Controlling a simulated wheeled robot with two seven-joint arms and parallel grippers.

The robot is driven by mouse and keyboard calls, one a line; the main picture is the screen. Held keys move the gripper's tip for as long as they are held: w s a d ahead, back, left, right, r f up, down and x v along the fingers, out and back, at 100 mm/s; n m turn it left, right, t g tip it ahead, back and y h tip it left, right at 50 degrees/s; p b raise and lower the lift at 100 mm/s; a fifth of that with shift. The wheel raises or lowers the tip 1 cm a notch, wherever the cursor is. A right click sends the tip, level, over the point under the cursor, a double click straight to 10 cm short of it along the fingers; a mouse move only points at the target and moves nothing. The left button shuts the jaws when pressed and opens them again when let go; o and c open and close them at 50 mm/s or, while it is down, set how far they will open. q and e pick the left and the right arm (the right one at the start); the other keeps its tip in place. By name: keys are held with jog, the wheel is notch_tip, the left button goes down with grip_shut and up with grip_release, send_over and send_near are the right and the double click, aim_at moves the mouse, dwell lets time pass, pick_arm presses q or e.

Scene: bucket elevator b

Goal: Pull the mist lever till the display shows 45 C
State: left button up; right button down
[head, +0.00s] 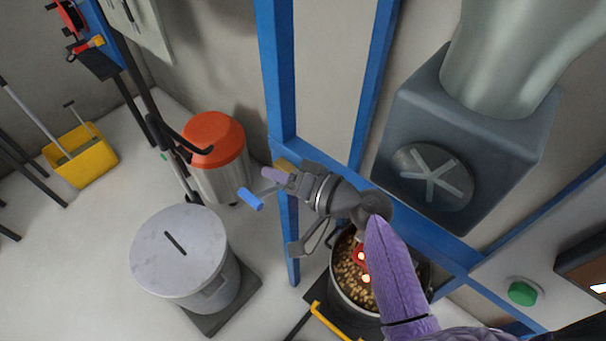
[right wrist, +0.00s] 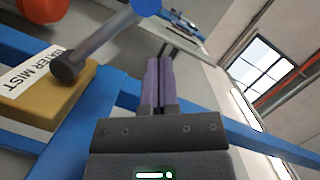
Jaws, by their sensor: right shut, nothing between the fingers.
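The mist lever shows in the head view as a thin metal rod with a blue grip (head: 250,198), left of the blue frame post. In the right wrist view its grey rod (right wrist: 105,42) rises from a yellow block (right wrist: 50,92) with a label ending in "ATER MIST". My right gripper (head: 272,174) is shut and empty beside the lever, its purple fingertips close to the rod. In the right wrist view the fingers (right wrist: 158,85) lie right of the rod; contact cannot be told. A lit panel (head: 599,288) sits at the right edge; no temperature can be read. My left gripper is out of view.
The blue frame (head: 278,70) stands right behind the gripper. A pot (head: 340,290) with brownish pieces is below my right arm. A grey lidded bin (head: 180,250) and an orange-topped container (head: 213,140) stand left. A green button (head: 522,293) is at right.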

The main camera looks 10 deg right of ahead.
aim_at(267, 193)
jog(key=shift+s+a+f, duration=0.85)
jog(key=shift+a, duration=0.1)
jog(key=shift+f, duration=0.1)
